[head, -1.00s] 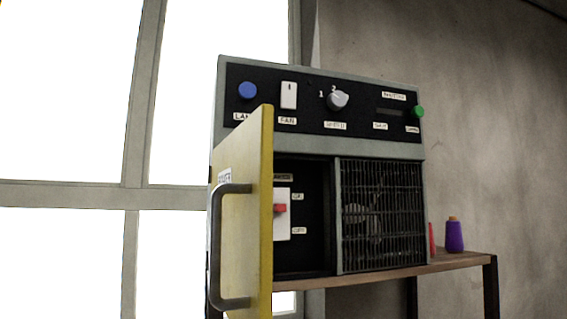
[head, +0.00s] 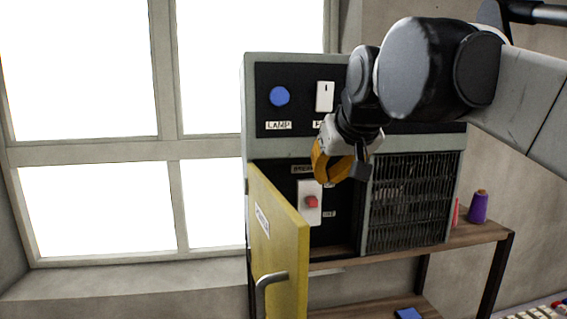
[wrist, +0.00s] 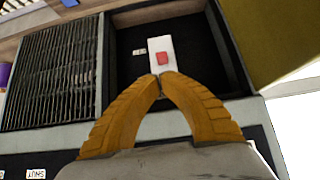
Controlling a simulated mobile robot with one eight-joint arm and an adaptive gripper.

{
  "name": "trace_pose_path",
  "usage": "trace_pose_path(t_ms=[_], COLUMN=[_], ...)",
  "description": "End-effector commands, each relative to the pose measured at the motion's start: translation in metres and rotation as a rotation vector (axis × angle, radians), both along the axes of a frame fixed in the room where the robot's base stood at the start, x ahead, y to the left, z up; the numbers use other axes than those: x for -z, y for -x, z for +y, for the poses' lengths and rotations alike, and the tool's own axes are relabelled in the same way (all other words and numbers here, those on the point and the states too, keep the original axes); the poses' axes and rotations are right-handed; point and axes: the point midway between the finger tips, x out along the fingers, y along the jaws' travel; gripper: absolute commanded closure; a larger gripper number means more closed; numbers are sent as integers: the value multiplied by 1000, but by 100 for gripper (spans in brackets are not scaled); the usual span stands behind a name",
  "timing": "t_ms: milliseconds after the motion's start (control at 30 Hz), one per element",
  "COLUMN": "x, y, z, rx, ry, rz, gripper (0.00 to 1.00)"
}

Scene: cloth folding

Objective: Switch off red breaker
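The red breaker (head: 312,202) is a small red toggle on a white plate (head: 304,216) inside the dark compartment behind the open yellow door (head: 285,245). It also shows in the wrist view (wrist: 162,58), just beyond my fingertips. My gripper (head: 340,172) has yellow fingers and hangs in front of the compartment's upper part, above the toggle in the head view. In the wrist view its fingertips (wrist: 161,77) meet at the plate's near end, with nothing seen between them. I cannot tell whether they touch the plate. A label (head: 329,214) sits right of the plate.
The yellow door stands open at the left, with a grey handle (head: 264,290). A fan grille (head: 410,205) is right of the compartment. A blue lamp button (head: 279,96) and a white switch (head: 324,97) are above. A purple spool (head: 478,207) stands on the shelf.

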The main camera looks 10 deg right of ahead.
Motion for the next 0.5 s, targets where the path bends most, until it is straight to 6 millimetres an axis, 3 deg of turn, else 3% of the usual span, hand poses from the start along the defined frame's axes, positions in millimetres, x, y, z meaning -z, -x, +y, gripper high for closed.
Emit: trace_pose_path(t_ms=[100,500], x=[-14,-12], y=[-3,-5], z=[0,0], rx=[0,0], ry=[0,0], rz=[-4,-4], gripper=[100,100])
